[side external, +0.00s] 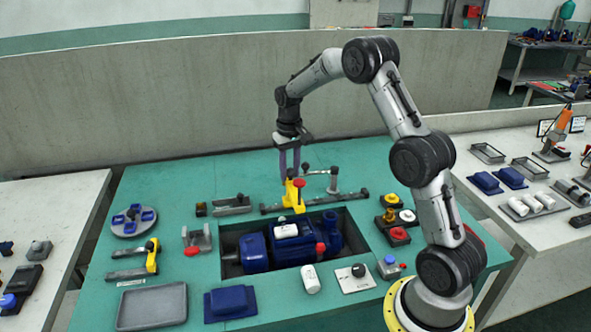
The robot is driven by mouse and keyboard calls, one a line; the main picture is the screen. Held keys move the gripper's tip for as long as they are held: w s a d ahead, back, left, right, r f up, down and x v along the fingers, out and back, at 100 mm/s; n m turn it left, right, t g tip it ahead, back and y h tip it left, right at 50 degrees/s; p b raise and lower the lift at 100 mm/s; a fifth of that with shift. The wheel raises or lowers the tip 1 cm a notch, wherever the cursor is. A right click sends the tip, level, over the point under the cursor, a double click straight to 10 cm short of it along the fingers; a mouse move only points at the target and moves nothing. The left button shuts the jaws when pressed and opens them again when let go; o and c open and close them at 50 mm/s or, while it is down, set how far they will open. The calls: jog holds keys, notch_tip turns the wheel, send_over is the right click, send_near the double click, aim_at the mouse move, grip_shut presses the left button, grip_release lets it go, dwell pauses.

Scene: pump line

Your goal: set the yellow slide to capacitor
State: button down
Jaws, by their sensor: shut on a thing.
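A yellow slide (292,198) with a red knob stands on a dark rail (340,198) behind the recess in the green table. My gripper (290,176) points straight down, and its purple fingers are shut on the top of this slide. The fingers hide part of the slide's top. Another yellow piece (153,256) stands on a metal bracket at the left. A white cylinder (310,280) lies at the front edge of the recess. No readable mark shows which position is the capacitor.
A blue motor and pump (254,252) sit in the recess. A small post with an arm (333,183) stands right of the slide, close to my gripper. A grey tray (150,308), a blue block (230,302) and a round grey plate (133,220) stand on the left.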

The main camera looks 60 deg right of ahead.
jog(key=w+a, duration=0.3)
jog(key=shift+r, duration=0.1)
jog(key=c, duration=0.5)
grip_release()
jog(key=shift+c, duration=0.2)
notch_tip(320, 180, up, 14)
